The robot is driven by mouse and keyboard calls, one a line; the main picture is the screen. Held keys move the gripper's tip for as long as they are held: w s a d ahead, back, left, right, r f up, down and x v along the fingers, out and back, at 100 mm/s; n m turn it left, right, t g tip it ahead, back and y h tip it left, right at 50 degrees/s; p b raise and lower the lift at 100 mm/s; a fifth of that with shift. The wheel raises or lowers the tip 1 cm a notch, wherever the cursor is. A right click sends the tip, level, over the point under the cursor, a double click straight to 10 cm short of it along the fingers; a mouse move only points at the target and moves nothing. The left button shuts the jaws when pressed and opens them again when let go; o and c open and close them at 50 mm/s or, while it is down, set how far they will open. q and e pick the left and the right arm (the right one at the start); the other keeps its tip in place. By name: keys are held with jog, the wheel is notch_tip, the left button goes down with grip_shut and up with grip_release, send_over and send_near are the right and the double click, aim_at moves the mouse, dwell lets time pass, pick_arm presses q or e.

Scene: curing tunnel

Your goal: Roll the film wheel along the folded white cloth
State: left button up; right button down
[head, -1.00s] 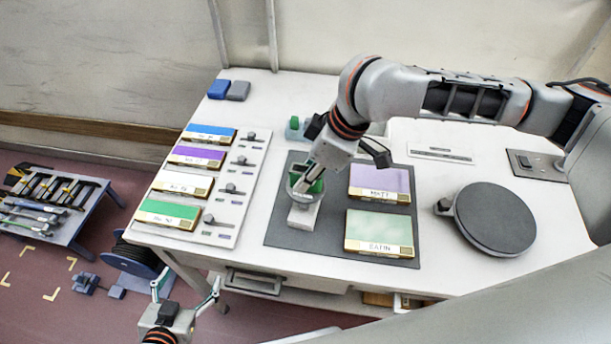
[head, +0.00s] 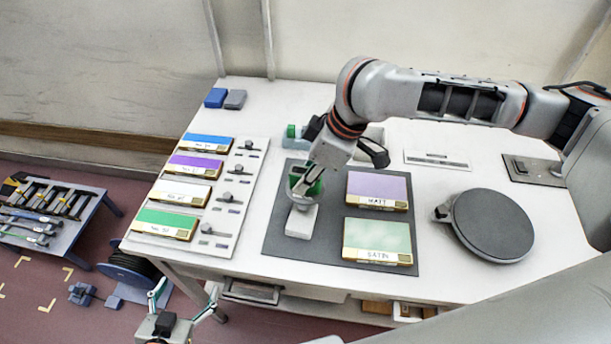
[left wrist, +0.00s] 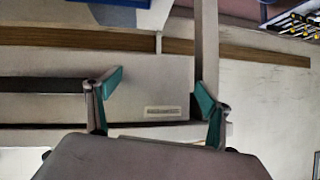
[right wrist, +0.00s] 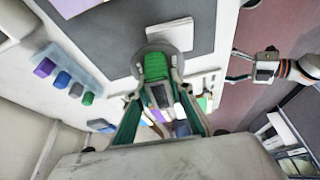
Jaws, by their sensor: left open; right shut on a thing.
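My right gripper (head: 309,176) is shut on the film wheel (head: 301,200), which has a grey round rim and a green part between the fingers. The wheel also shows in the right wrist view (right wrist: 150,50), between my fingertips (right wrist: 154,88). The folded white cloth (head: 300,223) is a small pale block on the dark mat. The wheel is at the cloth's far end and overlaps its edge in view; I cannot tell whether they touch. The cloth also shows in the right wrist view (right wrist: 176,37). My left gripper (head: 186,303) is open and empty, off the table's front edge.
The dark mat (head: 330,250) also carries a lilac tile (head: 378,186) and a pale green tile (head: 378,238). A board (head: 220,232) with coloured tiles and knobs lies at left. A round dark disc (head: 494,222) stands at right. Blue blocks (head: 216,97) sit at the back left.

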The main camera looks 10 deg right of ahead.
jog(key=shift+r, duration=0.95)
jog(key=s+a, duration=0.3)
jog(key=s, duration=0.2)
jog(key=shift+s, duration=0.3)
jog(key=shift+f, duration=1.05)
dwell(2.1)
